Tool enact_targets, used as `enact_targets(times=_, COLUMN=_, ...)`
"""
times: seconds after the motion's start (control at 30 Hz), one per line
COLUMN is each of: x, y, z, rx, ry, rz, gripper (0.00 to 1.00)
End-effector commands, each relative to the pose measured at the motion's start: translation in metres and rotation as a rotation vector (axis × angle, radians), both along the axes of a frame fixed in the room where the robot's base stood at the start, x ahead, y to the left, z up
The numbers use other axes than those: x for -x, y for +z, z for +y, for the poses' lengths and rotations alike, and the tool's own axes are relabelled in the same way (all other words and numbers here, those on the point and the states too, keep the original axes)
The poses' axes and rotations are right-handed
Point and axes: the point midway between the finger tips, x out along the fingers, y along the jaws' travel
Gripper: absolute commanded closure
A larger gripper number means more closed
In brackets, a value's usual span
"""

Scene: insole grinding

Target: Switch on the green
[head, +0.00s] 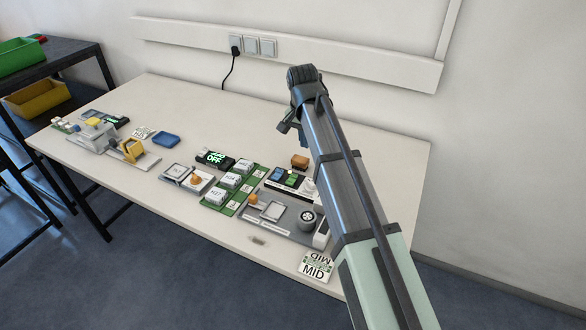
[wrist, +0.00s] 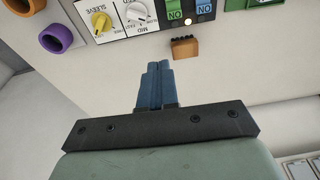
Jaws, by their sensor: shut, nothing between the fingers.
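In the wrist view a green switch (wrist: 173,12) marked ON, upside down in this view, sits at the top edge beside a blue switch (wrist: 204,9) with the same marking. A small white light (wrist: 188,21) shows between them. In the head view the switch box (head: 285,179) stands at the back of the grey machine; its green and blue parts are small there. My gripper (wrist: 154,68) is shut and empty, its blue fingers pointing towards the box, apart from it. In the head view my gripper (head: 286,128) hangs above the table behind the box.
A brown block (head: 300,161) lies by the switch box. A yellow knob (wrist: 100,21) and a MID dial (wrist: 138,12) are left of the switches in the wrist view. The grey machine (head: 285,222) and MID cards (head: 316,268) are in front. The table's back is clear.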

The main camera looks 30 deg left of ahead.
Motion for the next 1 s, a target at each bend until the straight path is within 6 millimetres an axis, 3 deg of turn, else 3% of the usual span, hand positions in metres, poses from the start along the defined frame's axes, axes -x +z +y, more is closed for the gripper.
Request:
enact_targets(times=0.1, x=0.016, y=0.008, z=0.020, rx=0.009, ry=0.009, rz=0.001, gripper=1.00)
enact_targets(times=0.3, x=0.029, y=0.015, z=0.034, rx=0.016, ry=0.012, rz=-0.001, gripper=1.00)
enact_targets(times=0.77, x=0.031, y=0.015, z=0.036, rx=0.018, ry=0.013, rz=0.000, gripper=1.00)
enact_targets(times=1.0, x=0.028, y=-0.006, z=0.035, rx=0.018, ry=0.012, rz=0.001, gripper=1.00)
